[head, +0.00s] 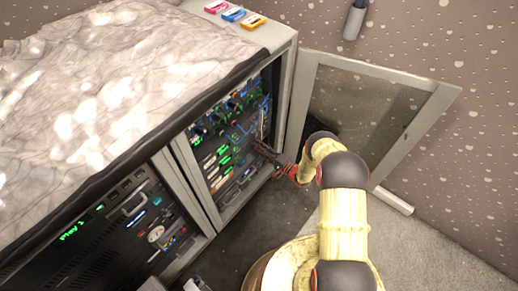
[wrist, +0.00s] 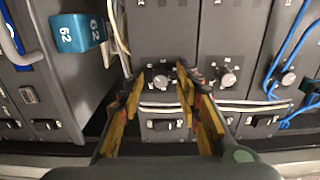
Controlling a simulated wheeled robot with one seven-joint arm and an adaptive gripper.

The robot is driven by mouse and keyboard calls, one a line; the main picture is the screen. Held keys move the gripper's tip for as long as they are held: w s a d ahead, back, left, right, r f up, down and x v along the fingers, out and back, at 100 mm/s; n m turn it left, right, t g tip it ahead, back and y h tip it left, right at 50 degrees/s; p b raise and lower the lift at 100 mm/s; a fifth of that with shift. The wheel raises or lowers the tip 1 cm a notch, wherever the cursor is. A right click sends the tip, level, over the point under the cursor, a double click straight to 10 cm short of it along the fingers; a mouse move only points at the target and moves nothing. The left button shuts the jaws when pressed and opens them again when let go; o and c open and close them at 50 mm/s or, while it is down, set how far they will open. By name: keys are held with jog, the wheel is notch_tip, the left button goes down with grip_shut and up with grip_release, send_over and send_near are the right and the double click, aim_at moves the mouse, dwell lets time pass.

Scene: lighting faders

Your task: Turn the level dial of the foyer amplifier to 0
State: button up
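Several amplifier modules with round dials show in the wrist view. A second dial (wrist: 227,78) is just right of my right finger, and a third dial (wrist: 288,77) is farther right. The label text is too small to read, so I cannot tell which module is the foyer amplifier. My gripper (wrist: 162,86) is open, with one yellow-padded finger on each side of the first dial; contact is not clear. In the head view my gripper (head: 270,155) reaches into the open rack (head: 224,150).
Pale cables cross below the dials, and blue cables (wrist: 290,45) hang at the right. The glass door (head: 370,105) stands open right of the rack. A crumpled sheet (head: 110,80) covers the top.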

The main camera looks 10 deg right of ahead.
jog(key=v, duration=1.2)
dwell(0.5)
